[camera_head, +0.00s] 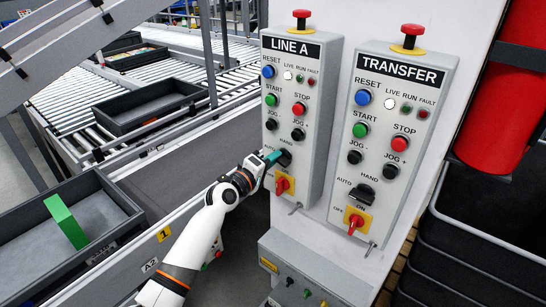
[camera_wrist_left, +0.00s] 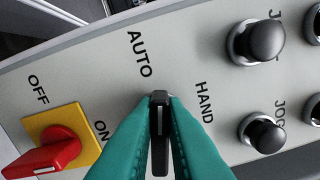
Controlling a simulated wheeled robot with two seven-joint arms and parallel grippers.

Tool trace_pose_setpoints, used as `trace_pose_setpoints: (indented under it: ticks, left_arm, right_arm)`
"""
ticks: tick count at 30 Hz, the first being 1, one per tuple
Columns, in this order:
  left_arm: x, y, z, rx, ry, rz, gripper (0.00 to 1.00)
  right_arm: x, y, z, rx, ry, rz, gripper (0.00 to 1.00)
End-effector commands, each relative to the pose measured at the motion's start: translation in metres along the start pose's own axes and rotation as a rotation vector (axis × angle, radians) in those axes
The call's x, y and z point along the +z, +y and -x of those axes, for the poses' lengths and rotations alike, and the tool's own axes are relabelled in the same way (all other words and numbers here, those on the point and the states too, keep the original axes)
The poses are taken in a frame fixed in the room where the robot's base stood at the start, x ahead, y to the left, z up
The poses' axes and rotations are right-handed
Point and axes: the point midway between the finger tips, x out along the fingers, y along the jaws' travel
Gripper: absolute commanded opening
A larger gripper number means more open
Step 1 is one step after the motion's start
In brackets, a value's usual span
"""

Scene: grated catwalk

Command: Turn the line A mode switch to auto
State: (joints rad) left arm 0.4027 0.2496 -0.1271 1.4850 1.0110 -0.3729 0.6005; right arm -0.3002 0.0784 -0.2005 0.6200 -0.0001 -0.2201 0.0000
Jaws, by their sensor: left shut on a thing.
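The LINE A panel (camera_head: 272,190) is a light grey box on a white post. Its black mode switch (camera_head: 286,157) sits low on the panel, between AUTO and HAND labels, partly hidden by my left gripper. My left gripper (camera_head: 274,157) reaches in from the left, its teal fingers shut on the switch. In the left wrist view the switch (camera_wrist_left: 159,135) stands between the two fingers (camera_wrist_left: 160,145). Its narrow handle lies lengthwise along them, with AUTO up and left of its end and HAND to the right. My right gripper is out of view.
A red-on-yellow OFF/ON switch (camera_head: 282,185) is just below, also large in the wrist view (camera_wrist_left: 50,150). Black jog buttons (camera_wrist_left: 262,133) lie to the right there. The TRANSFER panel (camera_head: 400,130) stands close right. Conveyors with dark trays (camera_head: 150,104) are at left.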

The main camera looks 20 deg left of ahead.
Motion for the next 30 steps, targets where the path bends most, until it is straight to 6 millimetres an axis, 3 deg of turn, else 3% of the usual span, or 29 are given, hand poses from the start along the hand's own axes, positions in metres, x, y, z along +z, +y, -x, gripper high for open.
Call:
trace_pose_setpoints:
  ticks: [12, 30]
  left_arm:
    - [-0.0001, 0.003, -0.0001, 0.0, -0.001, 0.246, 0.0]
    - [0.0, 0.0044, 0.0001, -0.001, -0.001, 0.304, 0.0]
  right_arm:
    - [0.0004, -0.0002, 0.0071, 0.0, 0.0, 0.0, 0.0]
    - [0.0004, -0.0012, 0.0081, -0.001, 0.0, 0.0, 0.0]
